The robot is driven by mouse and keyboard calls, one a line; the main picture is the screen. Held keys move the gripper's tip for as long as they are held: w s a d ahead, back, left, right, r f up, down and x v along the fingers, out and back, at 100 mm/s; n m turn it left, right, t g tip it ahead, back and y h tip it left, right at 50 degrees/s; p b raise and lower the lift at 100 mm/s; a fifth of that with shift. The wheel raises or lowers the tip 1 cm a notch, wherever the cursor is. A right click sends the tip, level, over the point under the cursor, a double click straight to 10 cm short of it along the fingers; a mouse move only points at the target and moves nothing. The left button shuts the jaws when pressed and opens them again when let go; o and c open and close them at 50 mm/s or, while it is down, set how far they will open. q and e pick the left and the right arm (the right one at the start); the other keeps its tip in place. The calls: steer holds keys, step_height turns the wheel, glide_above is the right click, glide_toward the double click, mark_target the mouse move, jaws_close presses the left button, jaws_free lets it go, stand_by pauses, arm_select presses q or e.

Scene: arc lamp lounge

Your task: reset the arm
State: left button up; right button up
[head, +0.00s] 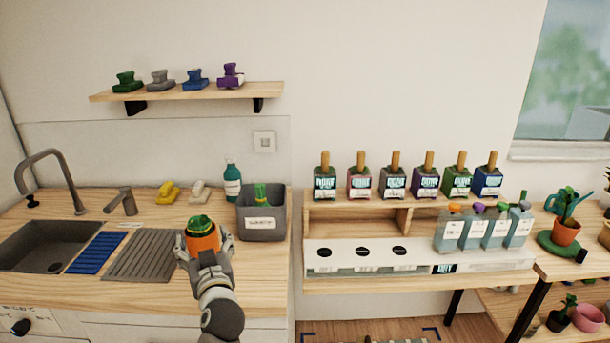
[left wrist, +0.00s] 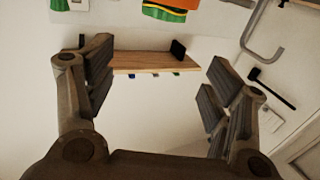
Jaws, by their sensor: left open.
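My left gripper (head: 205,255) is over the front of the wooden counter, by the right end of the ribbed drainboard. Its fingers are spread wide and open in the left wrist view (left wrist: 158,85), with nothing between them. An orange holder with a green top (head: 203,236) shows just at the gripper in the head view. In the left wrist view this orange and green thing (left wrist: 170,10) lies at the top edge, outside the fingers. Whether it touches the gripper I cannot tell. My right gripper is in neither view.
A sink (head: 45,247) and tap are at left. A grey bin (head: 262,222), a teal bottle (head: 232,183) and two sponges stand behind the gripper. A wall shelf (head: 190,92) hangs above. A rack (head: 415,255) with bottles is at right.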

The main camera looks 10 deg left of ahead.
arm_select(q)
steer(key=s+d+f+m+g+h, duration=0.3)
steer(key=s+f+g+h, duration=0.2)
steer(key=s+f, duration=0.9)
steer(key=s+d+f+m+g+h, duration=0.3)
steer(key=s+d+f, duration=0.25)
steer(key=s, duration=0.45)
steer(key=s+d+f+m+g+h, duration=0.3)
steer(key=s+d+f, duration=0.1)
steer(key=s+d, duration=0.4)
step_height(320, 180, down, 24)
steer(key=s+a+g, duration=0.1)
steer(key=s, duration=0.1)
steer(key=s+a+f+g, duration=0.1)
steer(key=s+a+f, duration=0.2)
steer(key=s+f, duration=1.4)
steer(key=shift+s+a+f+m, duration=0.2)
steer(key=shift+s+f+m, duration=0.1)
steer(key=shift+m, duration=0.1)
